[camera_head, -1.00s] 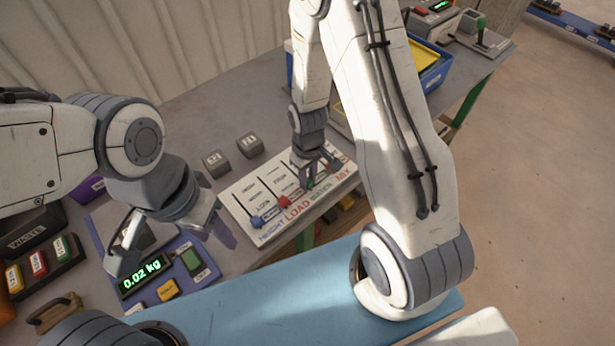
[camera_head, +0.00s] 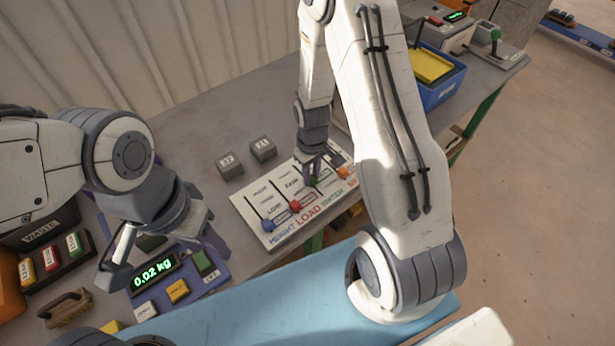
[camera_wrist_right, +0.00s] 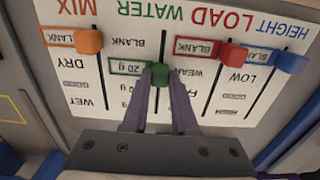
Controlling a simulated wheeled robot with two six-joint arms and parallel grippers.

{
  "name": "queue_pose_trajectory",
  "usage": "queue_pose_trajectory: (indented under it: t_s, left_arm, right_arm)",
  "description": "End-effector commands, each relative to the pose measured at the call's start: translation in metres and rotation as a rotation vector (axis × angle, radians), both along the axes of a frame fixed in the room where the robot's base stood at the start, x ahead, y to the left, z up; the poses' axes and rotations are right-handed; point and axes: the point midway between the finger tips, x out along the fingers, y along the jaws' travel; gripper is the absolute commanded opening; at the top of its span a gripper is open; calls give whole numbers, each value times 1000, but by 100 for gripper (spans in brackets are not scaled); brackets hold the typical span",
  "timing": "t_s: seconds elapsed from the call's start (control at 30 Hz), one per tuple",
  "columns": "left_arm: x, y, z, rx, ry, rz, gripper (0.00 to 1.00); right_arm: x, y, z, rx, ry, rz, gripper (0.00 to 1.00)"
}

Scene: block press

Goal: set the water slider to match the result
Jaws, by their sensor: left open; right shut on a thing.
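A white slider board (camera_head: 262,232) lies on the table, with columns for height, load, water and mix. The green water knob (camera_wrist_right: 160,75) is between the fingertips of my right gripper (camera_wrist_right: 161,84), which is shut on it. In the right wrist view it stands level with the green-framed "20 g" label (camera_wrist_right: 128,68), one mark from "BLANK". In the head view my right gripper (camera_head: 312,178) partly hides the knob. My left gripper (camera_head: 163,262) is open and empty over a purple scale (camera_head: 208,283), whose display (camera_head: 156,272) reads 0.02 kg.
The blue height knob (camera_wrist_right: 291,62), red load knob (camera_wrist_right: 232,54) and orange mix knob (camera_wrist_right: 89,41) sit at their "BLANK" marks. Two grey blocks (camera_head: 230,166) (camera_head: 263,149) lie behind the board. A blue bin (camera_head: 442,88) stands at the right.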

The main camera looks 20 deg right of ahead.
Motion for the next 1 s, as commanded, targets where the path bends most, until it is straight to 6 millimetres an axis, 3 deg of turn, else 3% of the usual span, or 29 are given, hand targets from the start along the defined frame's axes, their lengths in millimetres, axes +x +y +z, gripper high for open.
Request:
queue_pose_trajectory:
  t_s: [0.07,0.1,0.17,0.57,0.73,1.0]
  left_arm:
    - [0,0,0,0,0,0,47]
    - [0,0,0,0,0,0,47]
    - [0,0,0,0,0,0,47]
    - [0,0,-1,0,0,0,47]
    - [0,0,-5,0,0,0,47]
    - [0,0,-11,0,0,-1,47]
  right_arm:
    - [0,0,1,-1,-1,0,0]
    - [0,0,1,-1,-1,0,34]
    - [0,0,1,-1,-1,0,57]
    - [1,0,5,0,-2,0,57]
    - [1,0,27,-1,-5,0,57]
    - [1,0,78,-1,-8,0,57]
